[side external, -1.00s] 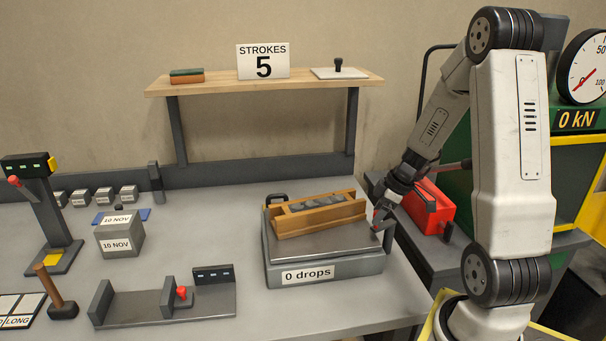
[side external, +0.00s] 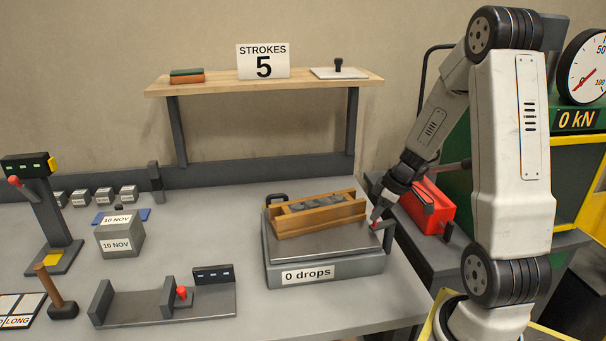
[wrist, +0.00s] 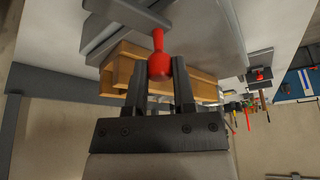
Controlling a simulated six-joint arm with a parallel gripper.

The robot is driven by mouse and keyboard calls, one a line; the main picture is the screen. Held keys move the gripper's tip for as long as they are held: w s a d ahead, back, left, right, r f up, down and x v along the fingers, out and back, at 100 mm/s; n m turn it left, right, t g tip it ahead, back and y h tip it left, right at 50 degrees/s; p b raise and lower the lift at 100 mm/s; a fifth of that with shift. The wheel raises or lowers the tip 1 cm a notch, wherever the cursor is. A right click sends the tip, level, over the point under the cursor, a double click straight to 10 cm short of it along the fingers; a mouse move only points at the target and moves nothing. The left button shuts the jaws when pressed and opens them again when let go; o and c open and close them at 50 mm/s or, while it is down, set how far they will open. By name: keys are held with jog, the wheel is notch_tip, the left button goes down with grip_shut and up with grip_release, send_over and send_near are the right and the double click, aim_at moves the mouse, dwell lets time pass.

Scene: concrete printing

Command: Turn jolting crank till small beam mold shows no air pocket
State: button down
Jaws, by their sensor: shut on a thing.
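The small beam mold (side external: 318,214) is a wooden trough with lumpy grey concrete in it. It lies on the jolting table (side external: 322,272), whose front label reads "0 drops". In the wrist view the mold's wood (wrist: 122,68) shows behind the fingers. The crank's red knob (wrist: 159,66) sits between my gripper's two dark fingertips (wrist: 160,80). My gripper (side external: 377,222) is shut on this knob at the table's right side.
A shelf (side external: 265,84) behind carries a "STROKES 5" sign (side external: 263,61). A red toolbox-like object (side external: 431,207) stands close to the right of my gripper. A grey block marked "10 NOV" (side external: 121,236) and a metal fixture (side external: 165,303) stand left.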

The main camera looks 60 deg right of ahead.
aim_at(378, 223)
jog(key=m, duration=0.1)
jog(key=w+d+m+h, duration=0.1)
jog(key=m, duration=0.2)
jog(key=shift+w+d+m+h, duration=0.2)
jog(key=shift+w+m+h, duration=0.1)
jog(key=shift+m+h, duration=0.1)
jog(key=shift+w+d+m+h, duration=0.25)
jog(key=shift+d+m+h, duration=0.2)
jog(key=shift+m, duration=0.6)
jog(key=shift+w+d+m+h, duration=0.2)
jog(key=shift+d+m+h, duration=0.2)
jog(key=shift+m, duration=0.65)
jog(key=shift+d+m+g, duration=0.2)
jog(key=shift+m+g, duration=0.2)
jog(key=shift+m, duration=0.1)
jog(key=shift+c, duration=2.3)
grip_release()
jog(key=shift+r, duration=0.1)
jog(key=v, duration=0.7)
jog(key=shift+r, duration=0.25)
jog(key=shift+s+a, duration=0.1)
jog(key=shift+s, duration=0.05)
